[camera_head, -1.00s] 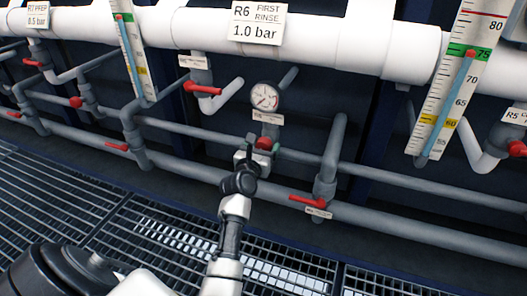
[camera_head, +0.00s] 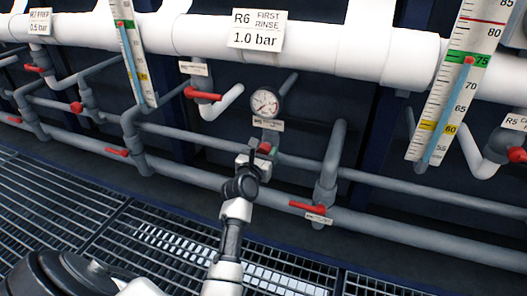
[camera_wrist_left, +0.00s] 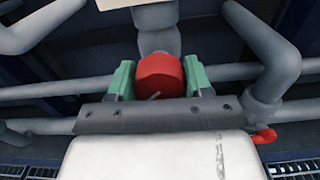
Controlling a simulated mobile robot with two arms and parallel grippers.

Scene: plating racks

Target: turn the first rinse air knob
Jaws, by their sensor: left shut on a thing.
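The first rinse air knob is a round red knob (camera_wrist_left: 160,77) on a grey pipe stub, and it also shows partly behind my gripper in the head view (camera_head: 265,148). A pale line shows low on its face. My left gripper (camera_wrist_left: 162,80) has its two green fingers on either side of the knob, shut on it. The gripper also shows in the head view (camera_head: 262,154). Above the knob is a round white gauge (camera_head: 265,103) with a small label below it. The sign R6 FIRST RINSE 1.0 bar (camera_head: 257,30) hangs above. My right gripper is not in view.
Grey pipes (camera_head: 400,182) run across behind and beside the knob. Red lever handles stand to the upper left (camera_head: 203,94) and lower right (camera_head: 308,207). A tall level scale (camera_head: 456,90) is at right. Metal grating (camera_head: 100,225) covers the floor.

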